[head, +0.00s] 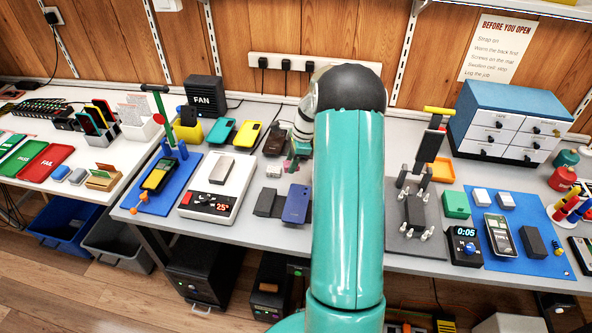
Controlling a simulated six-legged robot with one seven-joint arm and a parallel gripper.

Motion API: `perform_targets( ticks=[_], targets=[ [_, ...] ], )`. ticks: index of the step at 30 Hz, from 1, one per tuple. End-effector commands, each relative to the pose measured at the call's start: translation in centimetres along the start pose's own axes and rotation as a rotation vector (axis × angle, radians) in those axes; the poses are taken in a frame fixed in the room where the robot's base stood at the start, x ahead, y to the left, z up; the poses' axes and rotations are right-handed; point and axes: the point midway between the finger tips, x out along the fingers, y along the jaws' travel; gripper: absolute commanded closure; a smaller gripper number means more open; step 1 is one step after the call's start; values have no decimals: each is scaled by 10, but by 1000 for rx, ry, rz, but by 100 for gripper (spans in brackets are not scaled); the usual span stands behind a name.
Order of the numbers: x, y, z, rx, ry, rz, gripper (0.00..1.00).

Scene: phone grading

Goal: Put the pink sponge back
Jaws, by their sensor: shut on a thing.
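My gripper (292,158) is in the head view, just left of my teal arm, over the middle of the bench. The arm hides part of it. It is shut on a small pinkish thing, the pink sponge (288,164), of which only a sliver shows at the fingertips. The sponge is too small and covered for its full shape to be seen. I cannot tell whether it touches the bench. A small pale block (273,171) lies on the bench just left of the gripper.
A grey mat (402,246) with a press stand is to the right. My arm hides the bench middle.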

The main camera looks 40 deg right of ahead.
Motion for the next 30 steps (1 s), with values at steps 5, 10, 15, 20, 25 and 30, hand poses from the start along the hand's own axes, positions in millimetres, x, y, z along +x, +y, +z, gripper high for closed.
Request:
perform_targets(
  ticks=[5, 10, 15, 20, 25, 30],
  targets=[
    [23, -19, -22, 1, 0, 0, 100],
    [30, -27, -29, 0, 0, -2, 100],
    [52, -30, -37, 0, 0, 1, 100],
    [62, -30, -40, -1, 1, -3, 100],
    [62, -30, -40, -1, 1, -2, 100],
    [64, -30, -41, -1, 1, -2, 61]
  ],
)
